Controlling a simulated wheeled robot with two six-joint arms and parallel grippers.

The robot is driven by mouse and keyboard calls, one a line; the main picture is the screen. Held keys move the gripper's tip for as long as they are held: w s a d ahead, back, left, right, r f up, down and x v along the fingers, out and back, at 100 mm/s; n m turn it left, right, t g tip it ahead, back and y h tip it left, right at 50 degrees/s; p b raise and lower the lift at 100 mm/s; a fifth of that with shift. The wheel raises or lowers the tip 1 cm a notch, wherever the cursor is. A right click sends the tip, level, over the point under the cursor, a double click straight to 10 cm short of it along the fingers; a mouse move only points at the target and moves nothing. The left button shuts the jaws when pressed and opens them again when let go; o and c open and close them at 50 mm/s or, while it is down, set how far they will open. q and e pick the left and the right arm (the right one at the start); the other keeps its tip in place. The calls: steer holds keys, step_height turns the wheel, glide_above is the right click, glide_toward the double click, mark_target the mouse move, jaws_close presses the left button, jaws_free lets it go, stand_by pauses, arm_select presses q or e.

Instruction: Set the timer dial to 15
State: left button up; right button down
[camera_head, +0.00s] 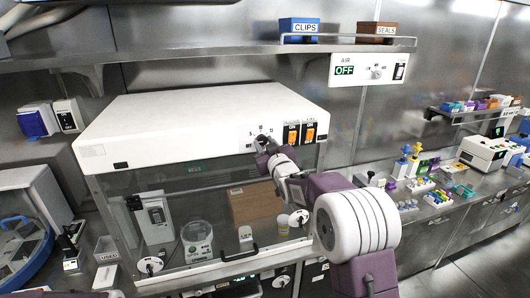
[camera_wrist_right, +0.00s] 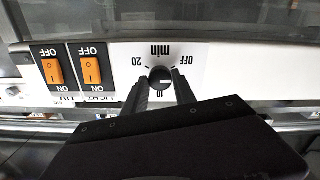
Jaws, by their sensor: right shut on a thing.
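The timer dial is a small black round knob on the white front panel of the hood. A short white pointer mark on the knob points to the right in that view, toward the side between OFF and 10. The 5 and 15 marks are hidden by the fingers there. My right gripper (camera_wrist_right: 161,88) has a dark finger on each side of the knob and is shut on it. It also shows in the head view (camera_head: 264,142), covering most of the knob. My left gripper is out of view.
Two orange rocker switches (camera_head: 299,132) sit beside the dial. The hood's clear sash (camera_head: 190,190) is below, with a black handle (camera_head: 239,254). A shelf (camera_head: 200,51) runs above, and an air control panel (camera_head: 369,69) is up to the right.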

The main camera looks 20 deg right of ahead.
steer(key=m+b, duration=0.1)
steer(key=m, duration=0.1)
steer(key=shift+r+m, duration=0.1)
steer(key=shift+m, duration=0.3)
steer(key=m+b, duration=0.1)
steer(key=m, duration=0.1)
steer(key=shift+r+m, duration=0.1)
steer(key=shift+m, duration=0.3)
steer(key=m+b, duration=0.1)
steer(key=m, duration=0.2)
steer(key=shift+r+m, duration=0.15)
steer(key=shift+m, duration=0.15)
steer(key=m, duration=0.3)
steer(key=shift+m, duration=0.3)
steer(key=m, duration=0.4)
steer(key=shift+r+m, duration=0.1)
steer(key=shift+m, duration=0.2)
steer(key=m+p, duration=0.1)
steer(key=m, duration=0.7)
steer(key=shift+m+p, duration=0.35)
steer(key=shift+m, duration=1.95)
steer(key=shift+f, duration=0.2)
